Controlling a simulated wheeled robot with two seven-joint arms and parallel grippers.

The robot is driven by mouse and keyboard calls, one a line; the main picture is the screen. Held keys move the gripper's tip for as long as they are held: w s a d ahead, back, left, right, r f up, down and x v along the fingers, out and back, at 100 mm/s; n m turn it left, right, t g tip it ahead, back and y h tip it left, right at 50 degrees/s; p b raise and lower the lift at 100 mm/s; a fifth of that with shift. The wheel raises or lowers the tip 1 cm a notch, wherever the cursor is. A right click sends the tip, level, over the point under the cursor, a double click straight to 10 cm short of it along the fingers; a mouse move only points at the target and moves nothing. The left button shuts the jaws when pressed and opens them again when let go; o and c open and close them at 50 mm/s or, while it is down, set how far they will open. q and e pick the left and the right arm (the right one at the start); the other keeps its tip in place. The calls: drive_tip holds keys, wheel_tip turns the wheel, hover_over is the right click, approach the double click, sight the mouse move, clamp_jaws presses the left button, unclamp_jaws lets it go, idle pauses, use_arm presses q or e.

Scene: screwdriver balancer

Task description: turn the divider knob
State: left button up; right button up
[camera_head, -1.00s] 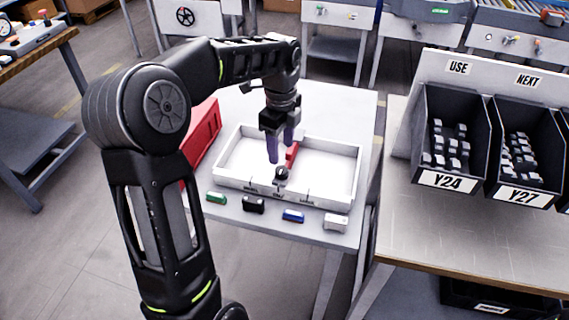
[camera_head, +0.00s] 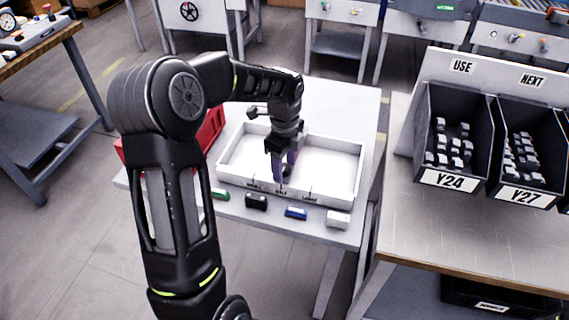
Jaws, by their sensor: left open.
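A white tray (camera_head: 349,152) with a raised rim stands on the white table. Labels and short marks run along its front wall. My left gripper (camera_head: 283,174) is open, its purple fingers pointing down at the middle of that front wall. The fingers are at the spot of the dark divider knob, which they mostly hide. I cannot tell whether they touch it. The red divider inside the tray is hidden behind the gripper. My right gripper is not in view.
Small green, black (camera_head: 256,202), blue (camera_head: 295,213) and white (camera_head: 338,219) blocks line the table's front edge. A red bin (camera_head: 211,128) is left of the tray, partly behind my arm. Dark bins Y24 (camera_head: 447,180) and Y27 (camera_head: 522,196) stand on the right bench.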

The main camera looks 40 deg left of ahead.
use_arm(q)
drive_tip(key=shift+c, duration=0.3)
clamp_jaws()
drive_tip(key=shift+n, duration=0.4)
drive_tip(key=n+b, duration=0.1)
drive_tip(key=n, duration=0.3)
drive_tip(key=n+b, duration=0.1)
drive_tip(key=n, duration=0.4)
drive_tip(key=shift+n, duration=0.4)
drive_tip(key=n, duration=0.5)
drive_tip(key=shift+b, duration=0.3)
drive_tip(key=shift+n, duration=2.5)
